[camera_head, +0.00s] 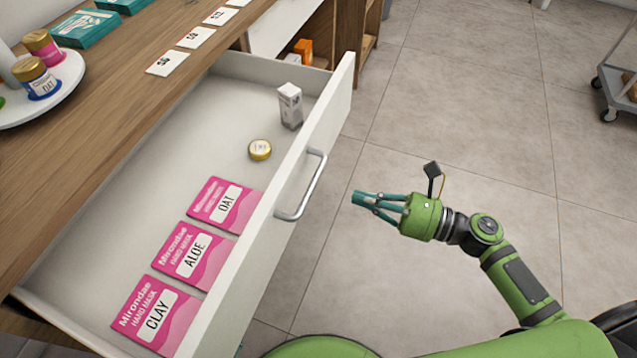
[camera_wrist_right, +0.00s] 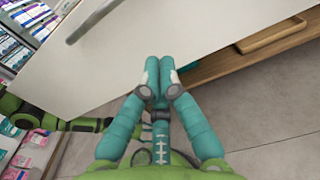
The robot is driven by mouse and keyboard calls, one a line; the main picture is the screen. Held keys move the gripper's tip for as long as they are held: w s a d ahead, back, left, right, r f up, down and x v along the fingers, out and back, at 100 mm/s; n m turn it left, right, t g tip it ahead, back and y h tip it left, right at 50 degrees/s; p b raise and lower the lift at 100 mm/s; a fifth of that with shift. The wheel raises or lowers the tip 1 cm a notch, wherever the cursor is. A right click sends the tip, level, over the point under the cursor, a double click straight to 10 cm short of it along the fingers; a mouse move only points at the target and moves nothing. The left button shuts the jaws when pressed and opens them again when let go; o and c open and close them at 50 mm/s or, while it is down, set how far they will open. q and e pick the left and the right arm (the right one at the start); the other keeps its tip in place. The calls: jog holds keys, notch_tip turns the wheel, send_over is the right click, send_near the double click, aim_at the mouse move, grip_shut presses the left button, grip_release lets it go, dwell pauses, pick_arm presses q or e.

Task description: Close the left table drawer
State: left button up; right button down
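The white table drawer (camera_head: 215,125) stands pulled out from under the wooden counter in the head view. Its front panel carries a metal bar handle (camera_head: 303,187).
The wooden counter (camera_head: 110,100) holds a round white tray (camera_head: 70,92) with jars, several labels and teal boxes. A second white drawer front (camera_head: 282,25) and an open shelf lie beyond. Tiled floor to the right is clear up to a trolley (camera_head: 617,85).

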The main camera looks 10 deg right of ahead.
aim_at(304, 181)
jog(key=x, duration=0.8)
jog(key=shift+w+a, duration=0.3)
jog(key=shift+a, duration=0.3)
